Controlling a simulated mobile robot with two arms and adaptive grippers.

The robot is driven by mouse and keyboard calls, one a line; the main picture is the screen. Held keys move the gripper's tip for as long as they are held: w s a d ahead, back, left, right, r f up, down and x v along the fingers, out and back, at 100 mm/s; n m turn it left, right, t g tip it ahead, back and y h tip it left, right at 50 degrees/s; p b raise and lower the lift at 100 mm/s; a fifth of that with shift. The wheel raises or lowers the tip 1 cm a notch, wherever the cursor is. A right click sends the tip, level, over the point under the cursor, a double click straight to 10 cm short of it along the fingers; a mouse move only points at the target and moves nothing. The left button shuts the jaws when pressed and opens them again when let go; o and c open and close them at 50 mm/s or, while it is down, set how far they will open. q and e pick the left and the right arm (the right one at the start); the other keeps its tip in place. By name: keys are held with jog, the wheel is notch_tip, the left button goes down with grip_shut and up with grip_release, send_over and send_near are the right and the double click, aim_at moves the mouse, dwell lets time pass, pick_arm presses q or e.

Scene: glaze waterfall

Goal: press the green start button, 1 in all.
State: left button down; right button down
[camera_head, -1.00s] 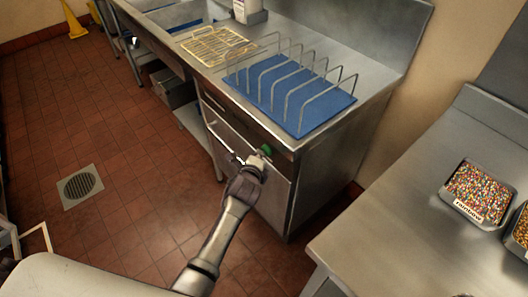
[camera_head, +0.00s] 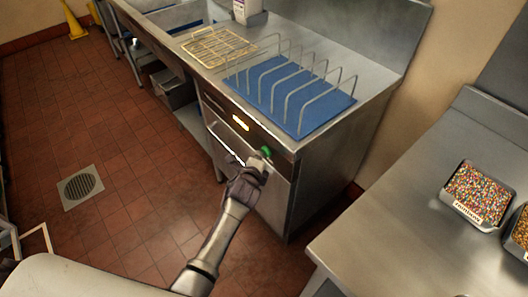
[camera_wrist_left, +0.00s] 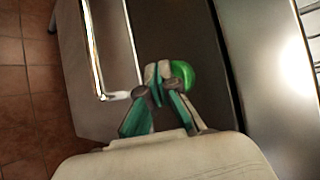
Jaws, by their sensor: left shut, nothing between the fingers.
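The green start button (camera_head: 266,151) is on the dark front panel of the steel machine under the counter, near the panel's right end. My left gripper (camera_head: 257,160) is shut and empty, its fingertips right at the button. In the left wrist view the green button (camera_wrist_left: 184,75) shows just beyond and to the right of the shut fingertips (camera_wrist_left: 158,77), partly hidden by them. Whether they touch it I cannot tell for certain. My right gripper is not in view.
A bar handle (camera_head: 226,143) runs across the machine's front, left of my gripper. Above are a blue mat (camera_head: 338,103) with a wire rack and a gold grid (camera_head: 212,47). A steel table (camera_head: 400,215) with sprinkle trays (camera_head: 481,193) stands at right. Open tiled floor lies left.

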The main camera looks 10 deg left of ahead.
pick_arm(q)
jog(key=shift+s+a, duration=0.35)
jog(key=shift+s, duration=0.05)
jog(key=shift+p, duration=0.3)
jog(key=s+a+p, duration=0.1)
jog(key=s, duration=0.1)
jog(key=s+a+p, duration=0.2)
dwell(0.8)
